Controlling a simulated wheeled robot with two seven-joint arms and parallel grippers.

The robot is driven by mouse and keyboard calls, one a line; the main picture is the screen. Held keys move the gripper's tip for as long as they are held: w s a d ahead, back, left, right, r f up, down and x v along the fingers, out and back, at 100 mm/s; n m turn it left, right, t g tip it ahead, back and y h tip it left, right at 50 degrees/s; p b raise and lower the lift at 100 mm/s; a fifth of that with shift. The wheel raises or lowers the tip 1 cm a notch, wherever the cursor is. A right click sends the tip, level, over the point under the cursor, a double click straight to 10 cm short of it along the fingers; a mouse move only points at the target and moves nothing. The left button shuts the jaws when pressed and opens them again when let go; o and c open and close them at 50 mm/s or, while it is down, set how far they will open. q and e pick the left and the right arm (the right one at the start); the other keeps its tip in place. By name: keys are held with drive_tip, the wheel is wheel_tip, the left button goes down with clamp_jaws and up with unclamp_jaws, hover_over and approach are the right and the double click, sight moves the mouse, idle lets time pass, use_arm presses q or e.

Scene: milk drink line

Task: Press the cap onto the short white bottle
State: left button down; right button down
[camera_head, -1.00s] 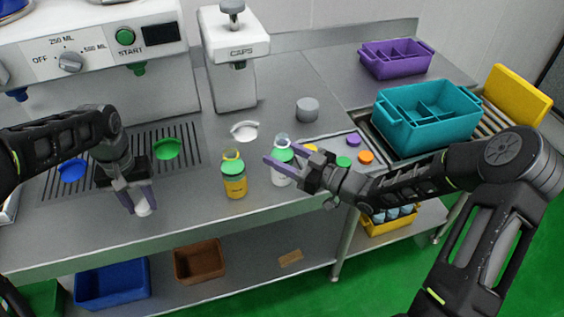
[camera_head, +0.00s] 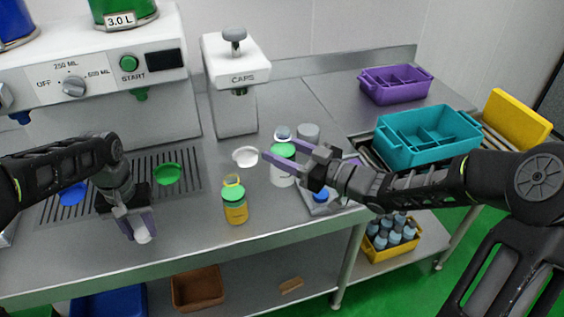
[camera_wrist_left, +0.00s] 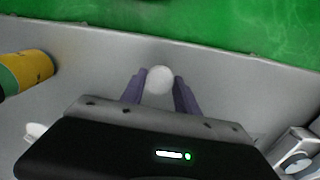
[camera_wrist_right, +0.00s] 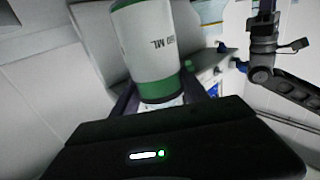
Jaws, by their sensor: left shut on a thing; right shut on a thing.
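A short white bottle with a green top (camera_head: 283,171) stands upright between the fingers of my right gripper (camera_head: 278,153), which is shut on it. A clear ring shows above its top. In the right wrist view the white body with a green band and "ML" lettering (camera_wrist_right: 150,45) fills the space between the fingers. I cannot tell if its base touches the table. My left gripper (camera_head: 141,233) is shut on a small round white thing (camera_wrist_left: 159,80), apart from the bottle near the table's front edge. I cannot tell whether this is a cap.
A yellow bottle with a green top (camera_head: 235,212) stands between my grippers. A white ring-like piece (camera_head: 245,157) and a grey cylinder (camera_head: 308,132) lie behind. The caps machine (camera_head: 236,60) stands at the back. A teal crate (camera_head: 432,140) is at right.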

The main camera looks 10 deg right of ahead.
drive_tip(key=shift+r, duration=0.15)
idle(0.4)
drive_tip(key=c, duration=1.2)
unclamp_jaws()
clamp_jaws()
